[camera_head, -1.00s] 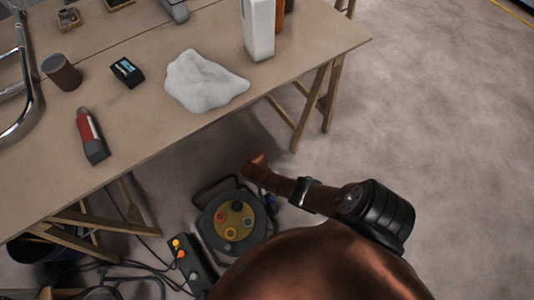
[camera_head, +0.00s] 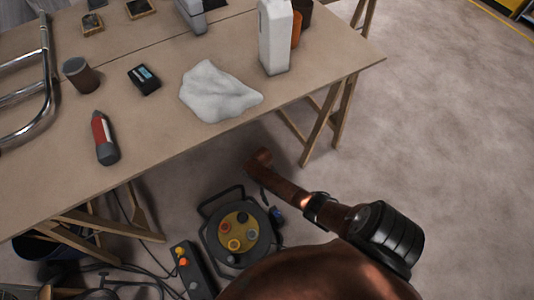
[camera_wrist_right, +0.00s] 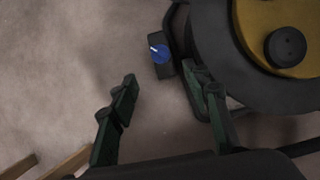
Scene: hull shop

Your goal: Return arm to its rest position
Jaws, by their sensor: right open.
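My right arm (camera_head: 288,190), copper and black, reaches from the bottom right of the head view over the floor in front of the workbench. In the right wrist view my right gripper (camera_wrist_right: 163,78) points down with its two dark fingers spread apart. Nothing is between them except floor and a small dark block with a blue round part (camera_wrist_right: 160,53) below. In the head view the fingers are too small and dark to make out well. My left gripper is in neither view.
A cable reel (camera_head: 212,242) stands on the floor close to my right arm, with a power strip (camera_head: 188,262) and cables beside it. The workbench (camera_head: 165,125) holds a white cloth (camera_head: 217,92), a white bottle (camera_head: 275,40) and a red-grey tool (camera_head: 104,138). Floor on the right is clear.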

